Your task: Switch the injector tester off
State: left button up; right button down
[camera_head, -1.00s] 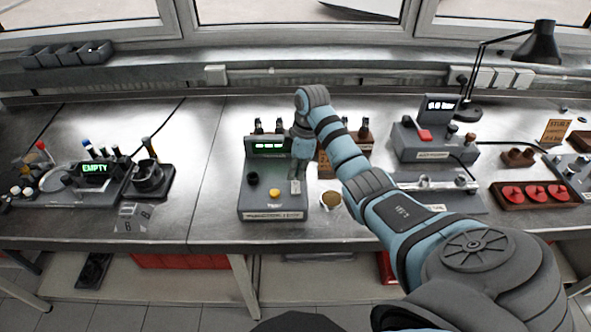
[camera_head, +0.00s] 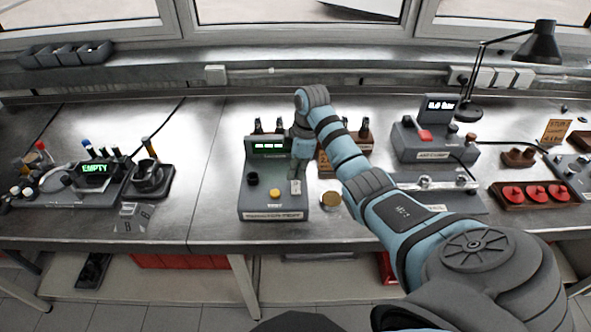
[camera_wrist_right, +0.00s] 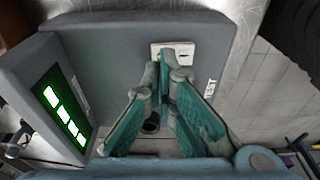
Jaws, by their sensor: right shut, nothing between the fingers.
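The injector tester (camera_head: 270,207) is a grey box on the bench, with a lit green display (camera_head: 269,147), a dark knob, a yellow button (camera_head: 274,193) and a lettered front label. A small pale switch plate (camera_head: 296,187) sits on its right side. My right gripper (camera_head: 297,178) is shut and empty, pointing down over that side of the tester. In the right wrist view, the closed teal fingertips (camera_wrist_right: 166,66) lie just beside the pale plate (camera_wrist_right: 173,52) and cover part of it. I cannot tell whether they touch it. The display (camera_wrist_right: 63,108) also glows green there. My left gripper is out of view.
A round brass-coloured dish (camera_head: 330,200) stands right of the tester. Upright injectors and a brown rack (camera_head: 345,165) are behind my arm. A device reading EMPTY (camera_head: 95,170) is at left, and a grey device with a red button (camera_head: 425,134) at right.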

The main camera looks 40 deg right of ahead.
aim_at(296, 183)
jog(key=shift+f+b, duration=0.55)
jog(key=shift+f, duration=0.5)
dwell(0.4)
notch_tip(296, 183, up, 5)
jog(key=p, duration=0.4)
jog(key=shift+r+p, duration=0.1)
jog(key=shift+p, duration=0.25)
jog(key=shift+r+b, duration=0.3)
jog(key=shift+r, duration=0.65)
